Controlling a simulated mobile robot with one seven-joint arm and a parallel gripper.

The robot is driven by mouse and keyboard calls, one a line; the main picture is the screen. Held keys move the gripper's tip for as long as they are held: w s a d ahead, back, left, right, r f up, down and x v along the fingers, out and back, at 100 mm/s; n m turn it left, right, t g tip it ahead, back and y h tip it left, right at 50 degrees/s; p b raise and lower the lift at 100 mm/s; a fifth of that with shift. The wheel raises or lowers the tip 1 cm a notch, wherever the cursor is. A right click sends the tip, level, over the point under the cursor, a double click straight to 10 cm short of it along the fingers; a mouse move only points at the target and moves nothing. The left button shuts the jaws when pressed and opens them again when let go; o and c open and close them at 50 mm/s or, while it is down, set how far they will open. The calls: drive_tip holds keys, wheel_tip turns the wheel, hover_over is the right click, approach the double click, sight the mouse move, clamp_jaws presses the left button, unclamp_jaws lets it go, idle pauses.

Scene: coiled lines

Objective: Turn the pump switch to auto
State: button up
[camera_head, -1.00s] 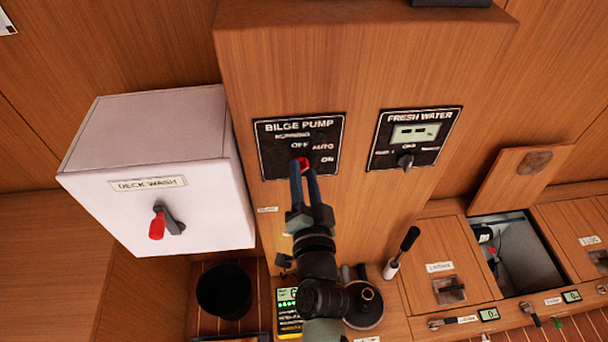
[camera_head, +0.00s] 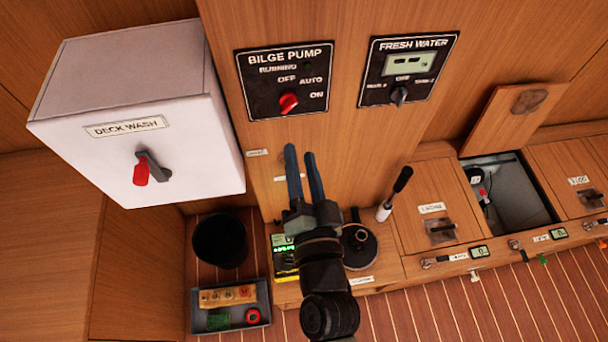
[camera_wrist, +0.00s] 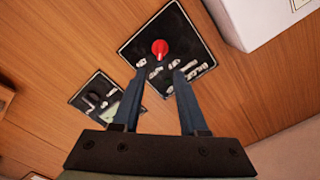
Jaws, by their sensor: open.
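The black bilge pump panel (camera_head: 262,90) is on the wooden column, with the labels OFF, AUTO and ON around its red knob (camera_head: 288,103). My gripper (camera_head: 300,152) is open and empty, below the panel in the head view and apart from the knob. In the wrist view the red knob (camera_wrist: 159,48) shows just beyond and between the open fingertips (camera_wrist: 159,75), clear of both.
A white deck wash box (camera_head: 120,85) with a red-handled switch juts out at left. The fresh water panel (camera_head: 408,65) is to the right. Below are a black bin (camera_head: 220,240), a grey tray (camera_head: 262,292), an upright lever (camera_head: 394,195) and an open hatch (camera_head: 510,192).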

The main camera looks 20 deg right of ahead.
drive_tip(key=shift+v, duration=1.2)
